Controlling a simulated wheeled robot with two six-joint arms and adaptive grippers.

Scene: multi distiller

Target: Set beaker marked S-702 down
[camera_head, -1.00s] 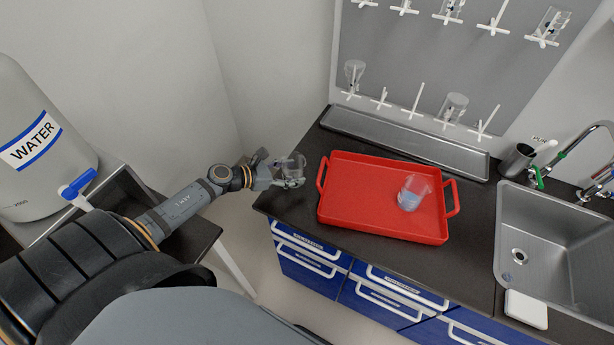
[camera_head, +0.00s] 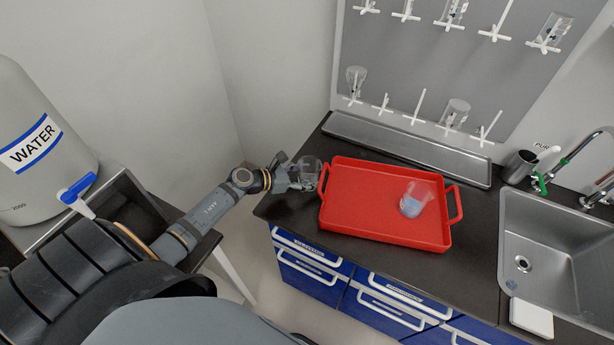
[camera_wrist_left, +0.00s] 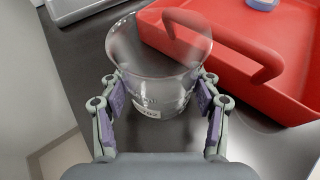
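A clear glass beaker (camera_wrist_left: 153,75) with a small white label stands between the fingers of my left gripper (camera_wrist_left: 160,108) in the left wrist view; the label text is too small to read. The fingers touch or nearly touch both sides of the beaker. In the head view my left gripper (camera_head: 303,182) and the beaker (camera_head: 311,169) are at the left end of the dark counter (camera_head: 285,208), beside the left handle of the red tray (camera_head: 350,225). Whether the beaker's base touches the counter is unclear. My right gripper is out of view.
A second beaker with bluish liquid (camera_head: 411,206) stands in the red tray. A drying rack (camera_head: 420,75) with glassware hangs behind, above a metal trough (camera_head: 400,146). A sink (camera_head: 545,250) is at right. A water tank (camera_head: 40,150) stands at left.

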